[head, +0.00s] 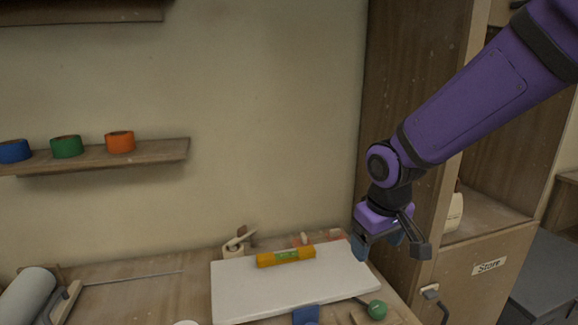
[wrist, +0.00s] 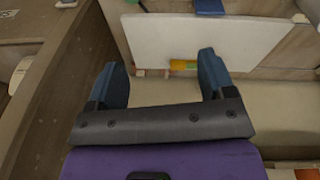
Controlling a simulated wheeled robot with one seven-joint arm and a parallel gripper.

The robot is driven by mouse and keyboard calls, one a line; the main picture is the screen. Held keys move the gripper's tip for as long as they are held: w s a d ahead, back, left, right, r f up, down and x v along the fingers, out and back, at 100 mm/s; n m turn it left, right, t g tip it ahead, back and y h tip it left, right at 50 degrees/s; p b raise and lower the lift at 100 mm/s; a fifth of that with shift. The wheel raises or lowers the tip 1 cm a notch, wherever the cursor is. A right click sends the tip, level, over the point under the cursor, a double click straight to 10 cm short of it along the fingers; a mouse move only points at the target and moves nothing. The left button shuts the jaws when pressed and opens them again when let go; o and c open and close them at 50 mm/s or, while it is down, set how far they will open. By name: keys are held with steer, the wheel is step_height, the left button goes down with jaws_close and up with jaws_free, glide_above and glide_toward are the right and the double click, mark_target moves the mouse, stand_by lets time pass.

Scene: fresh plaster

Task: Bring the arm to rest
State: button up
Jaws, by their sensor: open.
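My purple arm reaches in from the upper right in the head view. My gripper (head: 388,250) hangs at its end, above the right edge of the white board (head: 240,294) on the bench. In the wrist view the two blue fingers of my gripper (wrist: 163,75) are spread wide with nothing between them. The white board (wrist: 240,40) lies beyond the fingers there. An orange and green spirit level (head: 286,257) lies on the board, apart from my gripper. It also shows in the wrist view (wrist: 184,65).
A cabinet marked Store (head: 489,262) stands close to the right of my gripper. A wall shelf (head: 150,155) at left bears blue, green and orange tape rolls. A green ball-like knob (head: 377,310) and a blue thing (head: 305,315) are at the board's front edge. A roll (head: 27,295) lies at left.

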steer(key=s+d+r+m+t, duration=0.1)
steer(key=s+d+r+m, duration=0.1)
steer(key=s+d+r, duration=0.4)
steer(key=s+d+r+m+t, duration=0.2)
steer(key=s+d+r, duration=0.5)
steer(key=s, duration=0.4)
steer(key=shift+s+d+r+m, duration=0.3)
steer(key=shift+r+m, duration=0.05)
steer(key=shift+m, duration=0.15)
